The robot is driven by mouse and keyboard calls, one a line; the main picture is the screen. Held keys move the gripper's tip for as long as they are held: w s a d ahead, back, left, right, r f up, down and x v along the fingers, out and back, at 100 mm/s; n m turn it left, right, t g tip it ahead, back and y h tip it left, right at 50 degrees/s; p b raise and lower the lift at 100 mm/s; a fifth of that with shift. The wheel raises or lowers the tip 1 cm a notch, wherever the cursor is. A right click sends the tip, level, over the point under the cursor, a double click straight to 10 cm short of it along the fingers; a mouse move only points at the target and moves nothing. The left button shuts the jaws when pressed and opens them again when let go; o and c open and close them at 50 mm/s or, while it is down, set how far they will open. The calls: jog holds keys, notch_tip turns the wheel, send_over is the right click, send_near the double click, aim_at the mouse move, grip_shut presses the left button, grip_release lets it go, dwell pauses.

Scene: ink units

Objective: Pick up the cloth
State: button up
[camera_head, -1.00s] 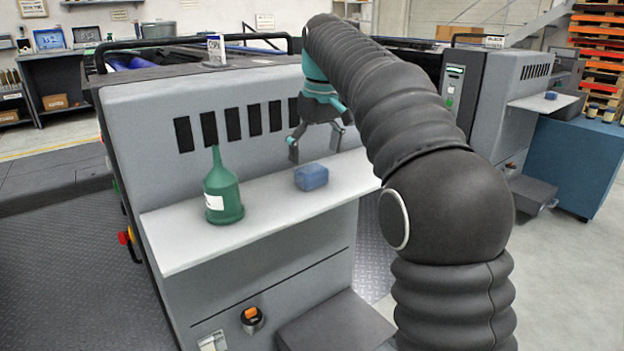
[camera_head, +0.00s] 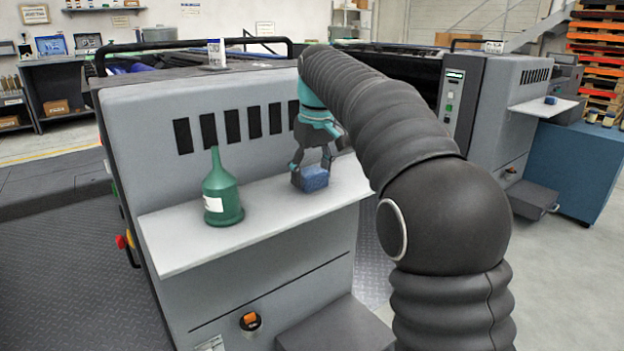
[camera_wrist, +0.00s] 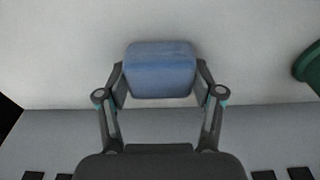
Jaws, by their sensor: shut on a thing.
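The cloth (camera_head: 315,179) is a small blue folded block on the pale shelf (camera_head: 272,206) of the grey machine. It also shows in the wrist view (camera_wrist: 160,68), between the two fingers. My gripper (camera_head: 310,174) has come down over the cloth and is shut on it, one finger on each side. In the wrist view my gripper (camera_wrist: 160,84) has its pads against the cloth's left and right sides. The cloth is at the shelf surface; I cannot tell whether it is lifted at all.
A green bottle (camera_head: 220,190) with a narrow spout stands upright on the shelf, left of the cloth. The machine's grey panel (camera_head: 262,95) rises behind the shelf. Another blue item (camera_head: 550,100) lies on a farther shelf at the right.

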aim_at(312, 170)
jog(key=shift+r, duration=0.6)
jog(key=r, duration=0.1)
jog(key=r+p, duration=0.1)
jog(key=r, duration=0.1)
jog(key=shift+s+d+r, duration=0.1)
jog(key=shift+d+r, duration=0.05)
jog(key=shift+d, duration=0.1)
jog(key=s+d+r, duration=0.6)
jog(key=s+d, duration=0.1)
jog(key=d, duration=0.1)
jog(key=shift+d+r+p, duration=0.2)
jog(key=shift+d+p, duration=0.15)
